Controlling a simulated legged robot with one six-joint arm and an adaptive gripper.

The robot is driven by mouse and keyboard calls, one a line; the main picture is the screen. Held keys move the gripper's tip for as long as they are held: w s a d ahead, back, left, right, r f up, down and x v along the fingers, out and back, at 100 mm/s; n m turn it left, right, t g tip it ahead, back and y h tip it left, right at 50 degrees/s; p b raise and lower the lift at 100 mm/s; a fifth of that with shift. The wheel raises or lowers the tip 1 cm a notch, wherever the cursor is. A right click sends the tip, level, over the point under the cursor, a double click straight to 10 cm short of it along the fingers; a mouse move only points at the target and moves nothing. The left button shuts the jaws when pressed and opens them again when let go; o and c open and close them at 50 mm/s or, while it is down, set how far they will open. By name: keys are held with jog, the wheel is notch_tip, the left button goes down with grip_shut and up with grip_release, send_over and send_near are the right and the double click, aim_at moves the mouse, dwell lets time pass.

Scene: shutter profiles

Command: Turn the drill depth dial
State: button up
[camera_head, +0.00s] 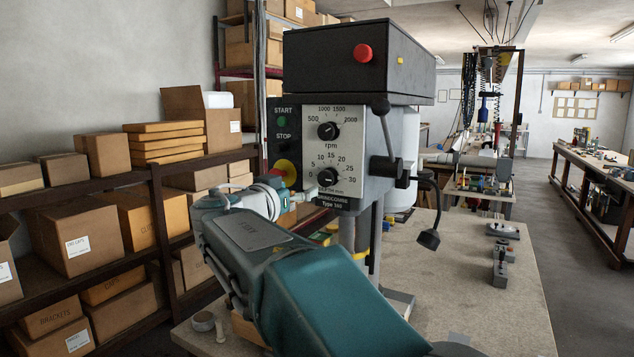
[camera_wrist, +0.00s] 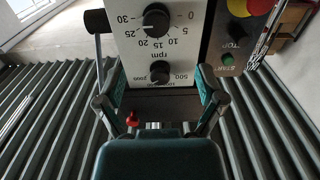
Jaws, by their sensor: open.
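The drill depth dial (camera_head: 326,177) is a black round knob on the lower part of the drill's pale front panel, with a scale from 0 to 30. In the wrist view, which is upside down, the depth dial (camera_wrist: 157,17) is near the top edge. My gripper (camera_wrist: 158,75) is open and empty, its two fingers spread to either side of the panel. In the head view my gripper (camera_head: 300,196) is at the panel's lower left, close to the depth dial. No contact with the dial shows. The dial's exact setting is hard to read.
The rpm dial (camera_head: 328,130) sits above the depth dial. START and STOP buttons (camera_head: 282,122) and a large red-and-yellow button (camera_head: 286,172) are left of the panel. A lever (camera_head: 383,135) is on the right. Shelves with boxes (camera_head: 90,235) stand left; the worktable (camera_head: 450,260) extends right.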

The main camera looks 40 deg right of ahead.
aim_at(324, 180)
jog(key=x, duration=1.1)
jog(key=shift+s+d+f, duration=0.3)
jog(key=shift+s+f, duration=0.05)
jog(key=shift+f, duration=0.05)
jog(key=shift+w+a+r, duration=0.15)
jog(key=shift+a, duration=0.35)
jog(key=shift+d, duration=0.4)
jog(key=c, duration=1.2)
